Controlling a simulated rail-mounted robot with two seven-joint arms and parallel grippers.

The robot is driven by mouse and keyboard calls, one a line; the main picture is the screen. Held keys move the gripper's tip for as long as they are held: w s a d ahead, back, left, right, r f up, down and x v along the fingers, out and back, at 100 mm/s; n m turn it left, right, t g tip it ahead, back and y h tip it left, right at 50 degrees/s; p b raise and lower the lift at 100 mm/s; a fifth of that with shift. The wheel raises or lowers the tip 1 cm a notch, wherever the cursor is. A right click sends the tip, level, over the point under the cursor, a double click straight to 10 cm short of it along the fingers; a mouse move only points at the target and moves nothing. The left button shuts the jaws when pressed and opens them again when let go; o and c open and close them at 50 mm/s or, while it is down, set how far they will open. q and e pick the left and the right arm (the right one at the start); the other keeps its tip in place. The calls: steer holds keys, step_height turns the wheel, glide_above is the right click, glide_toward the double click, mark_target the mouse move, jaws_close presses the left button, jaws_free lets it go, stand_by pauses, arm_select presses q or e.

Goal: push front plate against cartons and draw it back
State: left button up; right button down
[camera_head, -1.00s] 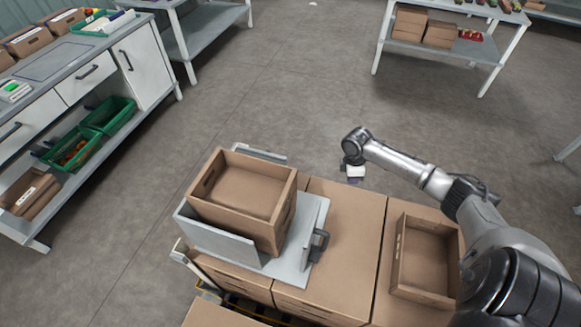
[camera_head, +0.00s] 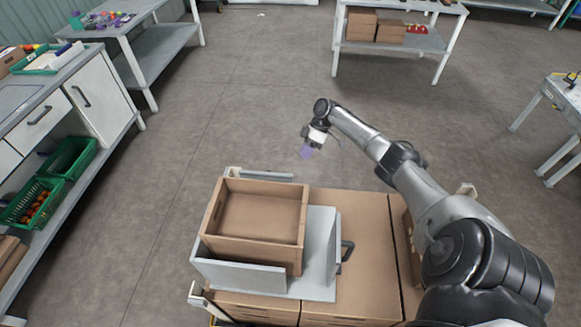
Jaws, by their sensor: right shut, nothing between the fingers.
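Brown open cartons (camera_head: 255,216), nested or stacked, sit in a grey metal fixture on top of larger closed cartons. A grey upright front plate (camera_head: 238,272) stands along their near side. A second grey plate (camera_head: 322,245) with a dark handle (camera_head: 346,251) is at their right. A grey bar (camera_head: 262,176) runs behind them. My right gripper (camera_head: 307,153) is shut and empty, beyond and to the right of the cartons, apart from the plates. Its purple-grey tips point down. My left gripper is not in view.
Closed brown cartons (camera_head: 365,240) form the surface beneath the fixture. My right arm covers much of the right side. A white bench with green crates (camera_head: 70,158) stands at left, tables stand farther back. The grey floor between is clear.

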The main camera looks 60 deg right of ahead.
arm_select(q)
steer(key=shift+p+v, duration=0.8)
arm_select(e)
steer(key=a+f, duration=0.7)
steer(key=a, duration=0.2)
steer(key=shift+s+f, duration=0.15)
steer(key=shift+f, duration=0.1)
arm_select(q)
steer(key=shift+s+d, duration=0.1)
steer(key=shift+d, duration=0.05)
arm_select(e)
steer(key=a+p, duration=0.1)
steer(key=s+a+p, duration=0.1)
steer(key=a, duration=0.1)
steer(key=a+p, duration=0.1)
steer(key=p, duration=0.1)
steer(key=shift+s+a, duration=0.3)
steer(key=shift+s, duration=0.1)
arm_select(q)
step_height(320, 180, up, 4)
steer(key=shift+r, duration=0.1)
arm_select(e)
steer(key=shift+d, duration=0.15)
